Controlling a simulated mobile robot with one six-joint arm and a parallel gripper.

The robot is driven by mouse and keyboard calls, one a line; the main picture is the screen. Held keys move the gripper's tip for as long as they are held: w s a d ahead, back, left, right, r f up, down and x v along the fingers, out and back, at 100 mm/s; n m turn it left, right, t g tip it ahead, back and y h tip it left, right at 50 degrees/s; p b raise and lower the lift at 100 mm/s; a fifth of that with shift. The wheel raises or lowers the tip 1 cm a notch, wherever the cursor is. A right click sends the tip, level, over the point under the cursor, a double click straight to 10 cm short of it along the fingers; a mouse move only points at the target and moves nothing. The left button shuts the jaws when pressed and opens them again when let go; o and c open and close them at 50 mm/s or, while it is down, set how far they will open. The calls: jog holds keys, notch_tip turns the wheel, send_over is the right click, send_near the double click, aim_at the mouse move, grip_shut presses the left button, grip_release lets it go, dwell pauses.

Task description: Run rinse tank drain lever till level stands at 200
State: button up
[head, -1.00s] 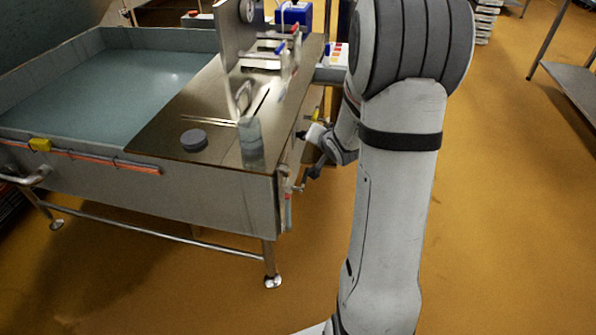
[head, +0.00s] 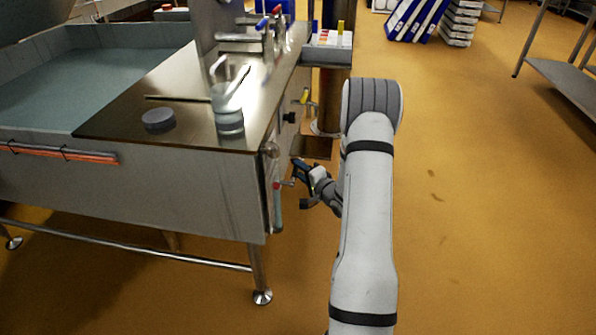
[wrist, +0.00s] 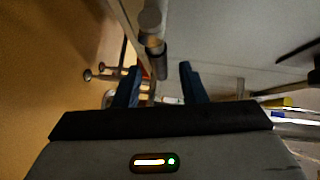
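The tank (head: 160,190) with pale blue water (head: 70,85) stands at the left in the head view. On its right end, low by the corner, is a small red-marked fitting (head: 277,186) with a pale upright tube (head: 278,212) below it. Which part is the drain lever I cannot tell for sure, and no level reading is legible. My gripper (head: 298,183) is just right of this fitting, pointing at the end panel. In the wrist view its two dark fingers stand apart with a gap between them (wrist: 160,84). A grey rounded metal piece (wrist: 151,28) lies ahead of the gap.
A grey puck (head: 158,120) and a clear jar (head: 229,112) sit on the steel top. A yellow handle (head: 304,97) shows farther along the same side. A metal table (head: 570,85) stands at the right. The orange floor between is clear.

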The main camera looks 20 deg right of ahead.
jog(key=shift+b+x, duration=0.35)
jog(key=shift+x, duration=1.3)
jog(key=shift+c, duration=0.2)
grip_shut()
jog(key=shift+d, duration=0.1)
